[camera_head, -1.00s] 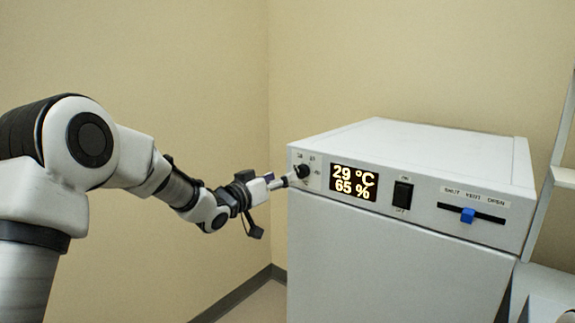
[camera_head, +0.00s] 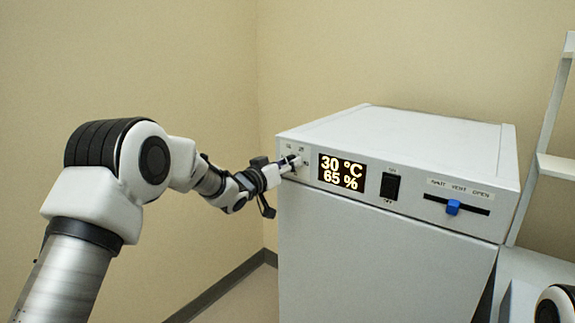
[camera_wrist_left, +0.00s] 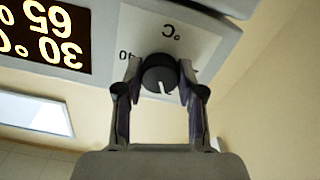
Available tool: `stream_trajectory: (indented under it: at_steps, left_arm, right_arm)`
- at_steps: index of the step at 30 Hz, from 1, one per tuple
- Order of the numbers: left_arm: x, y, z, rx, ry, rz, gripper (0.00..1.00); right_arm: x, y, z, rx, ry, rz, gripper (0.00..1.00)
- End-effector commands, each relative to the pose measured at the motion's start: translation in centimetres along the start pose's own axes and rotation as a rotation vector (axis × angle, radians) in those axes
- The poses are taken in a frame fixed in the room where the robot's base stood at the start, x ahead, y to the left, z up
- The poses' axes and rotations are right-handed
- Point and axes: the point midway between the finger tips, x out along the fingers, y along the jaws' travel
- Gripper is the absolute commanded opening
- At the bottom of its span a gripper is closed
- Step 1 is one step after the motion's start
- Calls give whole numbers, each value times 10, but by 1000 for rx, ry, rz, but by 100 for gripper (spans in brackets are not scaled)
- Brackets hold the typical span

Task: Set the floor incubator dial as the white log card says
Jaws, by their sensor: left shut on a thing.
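The white floor incubator (camera_head: 390,240) stands in the middle of the head view. Its display (camera_head: 342,172) reads 30 °C and 65 %; the display also shows upside down in the left wrist view (camera_wrist_left: 50,35). My left gripper (camera_head: 287,167) is at the panel's left end, shut on the black dial. In the left wrist view the dial (camera_wrist_left: 160,74) sits between the two fingertips, with a white pointer line and a °C mark beside it. The gripper largely hides the dial in the head view. The white log card is not visible. My right gripper is not in view.
A black rocker switch (camera_head: 390,186) and a blue vent slider (camera_head: 453,207) near the middle of its slot lie to the right on the panel. A white shelf frame (camera_head: 556,166) stands at the right. Bare walls lie behind.

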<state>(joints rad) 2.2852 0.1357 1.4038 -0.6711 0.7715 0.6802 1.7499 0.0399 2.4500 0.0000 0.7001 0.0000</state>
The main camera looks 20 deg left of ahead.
Motion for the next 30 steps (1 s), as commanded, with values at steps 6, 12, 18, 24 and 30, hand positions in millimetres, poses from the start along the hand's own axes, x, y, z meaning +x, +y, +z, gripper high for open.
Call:
stream_trajectory:
  at_steps: [6,12,18,24,30]
  left_arm:
    - [0,0,0,18,1,1,3]
    - [0,0,1,89,1,1,3]
    - [0,-1,3,224,3,1,3]
    - [0,-1,3,404,3,1,3]
    - [0,-1,3,596,4,1,3]
  right_arm:
    - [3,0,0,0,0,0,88]
    - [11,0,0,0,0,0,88]
    - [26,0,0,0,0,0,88]
    - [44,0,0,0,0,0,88]
    - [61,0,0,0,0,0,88]
